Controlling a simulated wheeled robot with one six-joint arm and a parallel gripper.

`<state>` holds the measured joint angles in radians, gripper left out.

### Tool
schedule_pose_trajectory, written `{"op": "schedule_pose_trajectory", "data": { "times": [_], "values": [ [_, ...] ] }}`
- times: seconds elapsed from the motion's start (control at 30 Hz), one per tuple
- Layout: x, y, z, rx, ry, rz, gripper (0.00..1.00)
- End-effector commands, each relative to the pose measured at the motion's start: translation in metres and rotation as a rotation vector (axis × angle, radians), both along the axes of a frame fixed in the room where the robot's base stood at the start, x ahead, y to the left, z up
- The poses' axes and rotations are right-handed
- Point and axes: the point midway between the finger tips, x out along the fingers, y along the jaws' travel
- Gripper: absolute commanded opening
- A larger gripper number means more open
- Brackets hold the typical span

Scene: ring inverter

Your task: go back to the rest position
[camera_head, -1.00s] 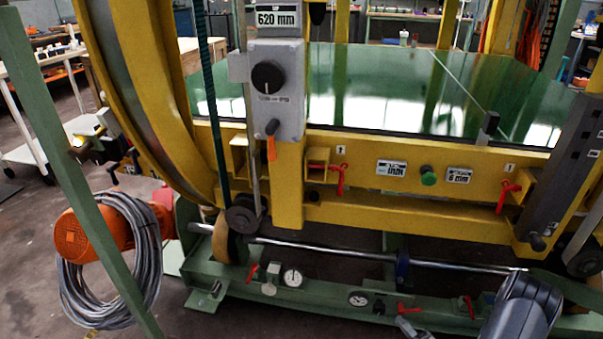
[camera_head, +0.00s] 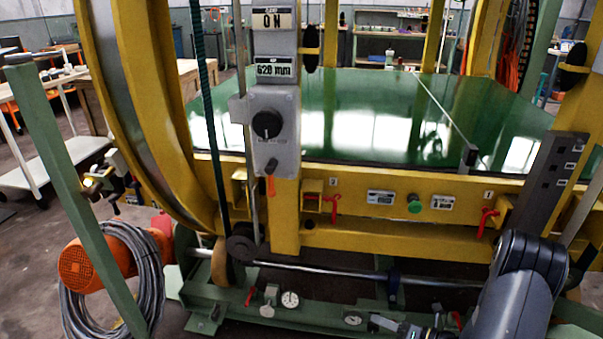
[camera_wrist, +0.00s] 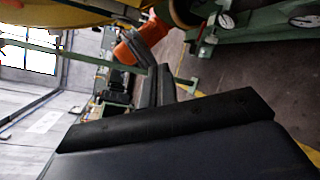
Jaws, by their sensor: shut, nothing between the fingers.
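My gripper (camera_wrist: 158,72) shows in the wrist view, its two dark fingers lying together, shut and empty. It is in free air, and I see no contact with anything. The orange motor (camera_wrist: 132,45) and green frame parts show beyond the fingertips. In the head view my dark arm comes in at the lower right, in front of the machine's lower right part. The ring inverter's yellow frame (camera_head: 430,236) and green table (camera_head: 360,110) fill the middle.
A grey control box (camera_head: 272,132) with a black knob hangs on the yellow post, under plates reading ON and 620 mm. Red levers (camera_head: 487,220) and a green button (camera_head: 414,203) sit on the yellow beam. A coiled cable (camera_head: 105,280) hangs by the orange motor (camera_head: 88,262).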

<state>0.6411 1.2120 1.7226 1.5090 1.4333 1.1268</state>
Motion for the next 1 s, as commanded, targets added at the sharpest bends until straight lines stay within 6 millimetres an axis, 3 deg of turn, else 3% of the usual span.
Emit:
{"op": "schedule_pose_trajectory", "data": {
  "times": [0.1, 0.3, 1.0],
  "values": [
    [-0.003, 0.008, 0.021, -0.044, -0.030, 0.052, 0.00],
    [-0.008, 0.017, 0.034, -0.088, -0.059, 0.104, 0.00],
    [-0.009, 0.028, 0.038, -0.153, -0.103, 0.183, 0.00]
  ]
}}
